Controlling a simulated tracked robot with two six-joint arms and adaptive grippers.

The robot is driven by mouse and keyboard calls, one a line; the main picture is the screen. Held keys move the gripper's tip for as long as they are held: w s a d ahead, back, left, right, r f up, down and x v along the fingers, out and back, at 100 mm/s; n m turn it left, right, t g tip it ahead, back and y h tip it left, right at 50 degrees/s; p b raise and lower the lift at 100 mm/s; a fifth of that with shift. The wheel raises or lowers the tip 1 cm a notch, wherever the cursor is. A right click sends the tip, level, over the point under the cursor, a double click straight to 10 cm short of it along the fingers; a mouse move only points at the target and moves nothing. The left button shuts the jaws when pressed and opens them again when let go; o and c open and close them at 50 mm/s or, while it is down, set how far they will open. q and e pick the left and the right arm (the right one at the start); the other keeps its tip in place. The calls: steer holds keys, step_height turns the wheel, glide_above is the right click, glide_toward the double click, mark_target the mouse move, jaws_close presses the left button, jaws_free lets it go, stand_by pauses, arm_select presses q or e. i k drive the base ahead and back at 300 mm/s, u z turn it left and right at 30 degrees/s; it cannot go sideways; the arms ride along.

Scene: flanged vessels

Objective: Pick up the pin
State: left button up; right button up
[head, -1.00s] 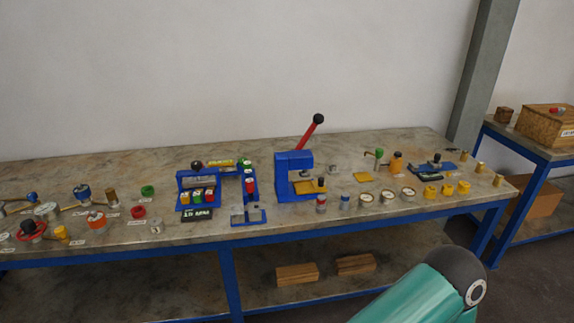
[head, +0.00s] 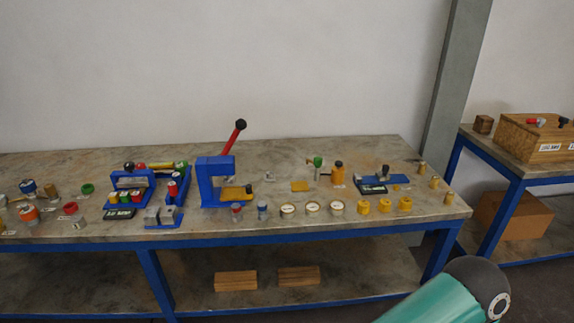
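I cannot pick out the pin with certainty; the parts on the workbench (head: 350,226) are small at this distance. Small brass-coloured cylinders (head: 434,182) stand at the bench's right end. Several yellow round parts (head: 385,206) stand along its front edge, beside white-faced round parts (head: 312,208). A blue press (head: 209,184) with a red lever (head: 232,138) stands mid-bench. Neither gripper is in view. Only a teal and dark grey link of my own arm shows at the lower right, well in front of the bench.
A second blue-framed table (head: 520,171) stands at the right, with a wooden box (head: 545,133) on top and a brown carton (head: 515,215) below. Two wooden blocks (head: 236,281) lie on the bench's lower shelf. A grey pillar (head: 447,95) rises behind the gap between tables.

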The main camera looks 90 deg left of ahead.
mark_target(181, 167)
steer(key=z, duration=0.45)
steer(key=i, duration=0.25)
steer(key=u, duration=2.4)
steer(key=i, duration=0.25)
steer(key=u, duration=2.05)
steer(key=k, duration=0.6)
steer(key=u, duration=0.45)
steer(key=i, duration=1.65)
steer(key=z, duration=0.35)
